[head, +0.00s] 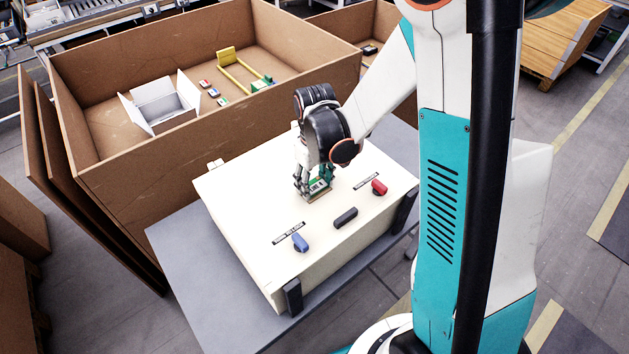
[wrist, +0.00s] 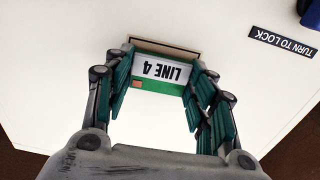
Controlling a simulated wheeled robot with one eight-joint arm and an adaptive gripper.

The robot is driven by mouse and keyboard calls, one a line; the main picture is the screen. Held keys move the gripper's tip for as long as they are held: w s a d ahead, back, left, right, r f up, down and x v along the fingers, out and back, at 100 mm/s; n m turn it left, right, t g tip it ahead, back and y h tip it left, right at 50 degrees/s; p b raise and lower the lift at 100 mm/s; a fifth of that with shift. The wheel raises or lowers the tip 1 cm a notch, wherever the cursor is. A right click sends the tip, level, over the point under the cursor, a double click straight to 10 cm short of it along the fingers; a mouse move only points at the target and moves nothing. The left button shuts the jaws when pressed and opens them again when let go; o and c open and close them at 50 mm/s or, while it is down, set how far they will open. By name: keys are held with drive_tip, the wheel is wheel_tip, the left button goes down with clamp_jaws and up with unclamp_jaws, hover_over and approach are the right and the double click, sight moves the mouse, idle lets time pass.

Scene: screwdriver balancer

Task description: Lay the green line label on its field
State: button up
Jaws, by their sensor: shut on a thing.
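The green line label (wrist: 160,72), a white and green plate reading "LINE 4", sits between the fingers of my gripper (wrist: 162,80) in the wrist view. My gripper is shut on it. In the head view the label (head: 319,186) is low over the cream panel (head: 240,215), under my gripper (head: 314,188). A brown-edged field (wrist: 165,46) shows just beyond the label's far edge in the wrist view. The label covers most of this field. I cannot tell whether the label touches the panel or hovers slightly above it.
A blue knob (head: 300,242), a black handle (head: 345,217) and a red knob (head: 379,187) stand on the panel near its front. A black "TURN TO LOCK" strip (wrist: 283,41) shows in the wrist view. A tall cardboard box (head: 200,160) stands behind the panel.

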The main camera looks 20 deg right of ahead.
drive_tip(key=o, duration=0.8)
drive_tip(key=shift+o, duration=0.2)
wheel_tip(320, 180, up, 12)
drive_tip(key=shift+s, duration=0.1)
idle(0.5)
drive_tip(key=s+r+m+t+b, duration=0.1)
drive_tip(key=s+r+t+b, duration=0.1)
drive_tip(key=s, duration=0.5)
drive_tip(key=s+r+m+t+b, duration=0.2)
drive_tip(key=s+t+b, duration=0.1)
drive_tip(key=s+t, duration=0.2)
drive_tip(key=s, duration=0.2)
drive_tip(key=shift+s+m, duration=0.3)
drive_tip(key=shift+s, duration=0.05)
